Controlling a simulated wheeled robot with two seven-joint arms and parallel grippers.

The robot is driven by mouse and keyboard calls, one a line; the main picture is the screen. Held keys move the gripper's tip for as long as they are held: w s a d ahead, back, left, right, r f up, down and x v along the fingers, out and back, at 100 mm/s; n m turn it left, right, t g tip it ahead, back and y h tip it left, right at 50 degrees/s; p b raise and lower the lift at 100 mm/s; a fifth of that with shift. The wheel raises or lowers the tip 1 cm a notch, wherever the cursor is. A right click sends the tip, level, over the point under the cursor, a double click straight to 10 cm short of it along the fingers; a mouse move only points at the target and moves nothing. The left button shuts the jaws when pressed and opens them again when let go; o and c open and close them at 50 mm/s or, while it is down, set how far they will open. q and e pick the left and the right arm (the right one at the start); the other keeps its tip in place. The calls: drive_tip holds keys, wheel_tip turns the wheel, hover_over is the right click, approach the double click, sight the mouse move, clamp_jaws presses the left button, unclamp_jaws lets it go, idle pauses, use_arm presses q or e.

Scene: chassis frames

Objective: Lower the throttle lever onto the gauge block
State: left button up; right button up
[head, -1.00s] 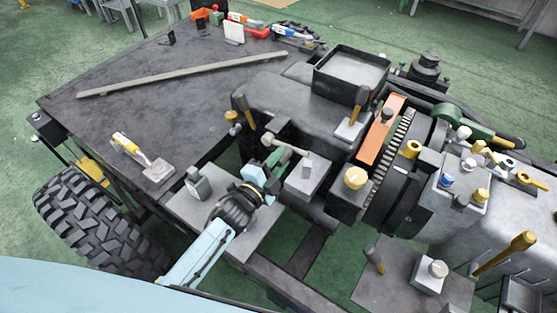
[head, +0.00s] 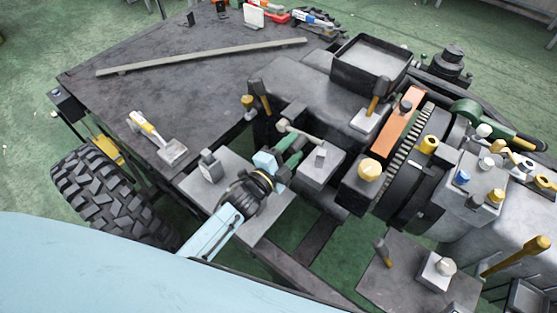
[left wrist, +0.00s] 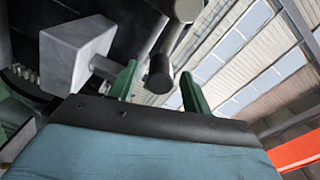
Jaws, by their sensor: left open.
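The throttle lever (head: 301,134) is a pale grey rod with a rounded knob, lying above a grey box. A small grey upright piece on that box, apparently the gauge block (head: 320,154), stands under the rod's right part; I cannot tell whether they touch. My left gripper (head: 291,149), with green fingers, is open beside the lever's knob end. In the left wrist view, the lever's dark grey knob (left wrist: 160,74) shows between the spread green fingers (left wrist: 160,88), with no clear grip on it. My right gripper is not in view.
An orange bar (head: 398,128) and toothed wheel stand to the right. A black-rimmed tray (head: 372,62) is behind. A small grey block (head: 208,164) stands left of my wrist.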

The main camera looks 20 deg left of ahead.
use_arm(q)
drive_tip(key=v, duration=1.3)
drive_tip(key=shift+c, duration=0.2)
